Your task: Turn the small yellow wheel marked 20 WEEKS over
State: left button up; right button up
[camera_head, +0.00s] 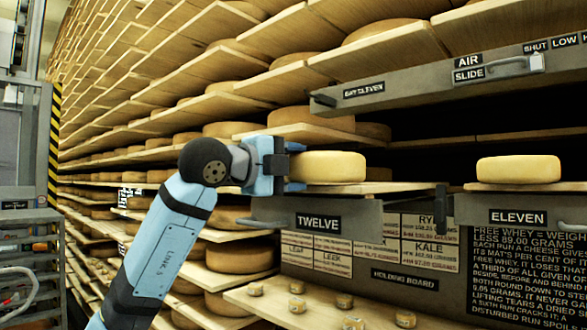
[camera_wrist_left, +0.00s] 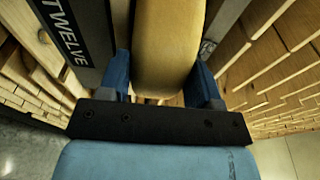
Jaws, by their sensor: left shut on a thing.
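A small yellow wheel (camera_head: 330,167) lies level at the front of the shelf board above the TWELVE plate (camera_head: 318,222). No 20 WEEKS mark shows on its visible side. My left gripper (camera_head: 289,168) comes in from the left and is shut on the wheel's left edge, one finger above and one below. The wrist view shows the wheel (camera_wrist_left: 168,45) between the two blue fingers (camera_wrist_left: 160,78). I cannot tell whether the wheel touches the board or is just clear of it. My right gripper is out of view.
Another yellow wheel (camera_head: 518,169) sits on the ELEVEN board (camera_head: 520,210) to the right. A grey rail marked AIR SLIDE (camera_head: 430,82) runs above. Larger wheels fill the wooden shelves behind. A holding board (camera_head: 405,281) and a low shelf with small pieces (camera_head: 300,307) are below.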

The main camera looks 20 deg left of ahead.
pick_arm(q)
jog(key=o, duration=1.5)
jog(key=shift+o, duration=0.7)
jog(key=shift+s, duration=0.15)
jog(key=shift+f, duration=0.15)
jog(key=shift+s+a+b, duration=0.15)
jog(key=shift+b, duration=0.2)
jog(key=b+v, duration=0.3)
jog(key=v, duration=1)
jog(key=shift+s+r, duration=0.2)
jog(key=shift+r, duration=0.05)
